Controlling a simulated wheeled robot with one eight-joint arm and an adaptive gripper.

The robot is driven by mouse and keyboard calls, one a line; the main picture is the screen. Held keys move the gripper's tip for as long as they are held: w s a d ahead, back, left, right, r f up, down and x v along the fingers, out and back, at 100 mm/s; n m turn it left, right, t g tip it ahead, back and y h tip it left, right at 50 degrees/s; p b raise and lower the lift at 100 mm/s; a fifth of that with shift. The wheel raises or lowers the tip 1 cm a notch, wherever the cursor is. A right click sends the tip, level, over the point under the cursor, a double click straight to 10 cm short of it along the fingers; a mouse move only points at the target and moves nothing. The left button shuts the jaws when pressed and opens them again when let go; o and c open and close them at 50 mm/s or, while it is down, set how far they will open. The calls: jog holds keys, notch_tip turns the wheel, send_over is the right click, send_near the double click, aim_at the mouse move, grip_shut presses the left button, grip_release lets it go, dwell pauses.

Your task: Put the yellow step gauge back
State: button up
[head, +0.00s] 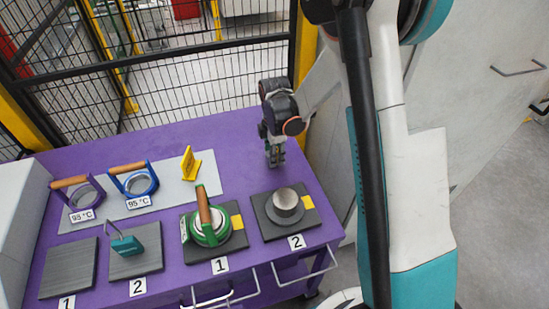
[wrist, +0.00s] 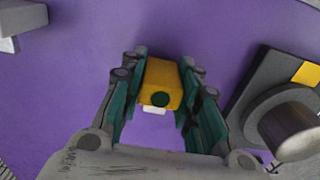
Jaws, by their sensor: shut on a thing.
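The yellow step gauge (wrist: 163,83) is a small yellow block with a dark green round spot on its near end, seen in the wrist view. My gripper (wrist: 161,100) is shut on it, with a green finger on each side. In the head view my gripper (head: 275,155) points down over the back right of the purple table, and the gauge between its fingers is mostly hidden. From these views I cannot tell whether the gauge touches the table top.
The purple table (head: 235,145) is clear around my gripper. In front is a dark pad (head: 265,232) with a grey stepped cylinder (head: 285,206). Left are a green ring tool (head: 210,228), a yellow stand (head: 191,163), a blue ring tool (head: 136,182) and a teal-handled block (head: 124,245). A mesh fence (head: 170,70) stands behind.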

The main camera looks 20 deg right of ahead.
jog(key=shift+f, duration=0.3)
jog(key=shift+f, duration=0.2)
jog(key=o, duration=1.1)
jog(key=shift+r, duration=0.15)
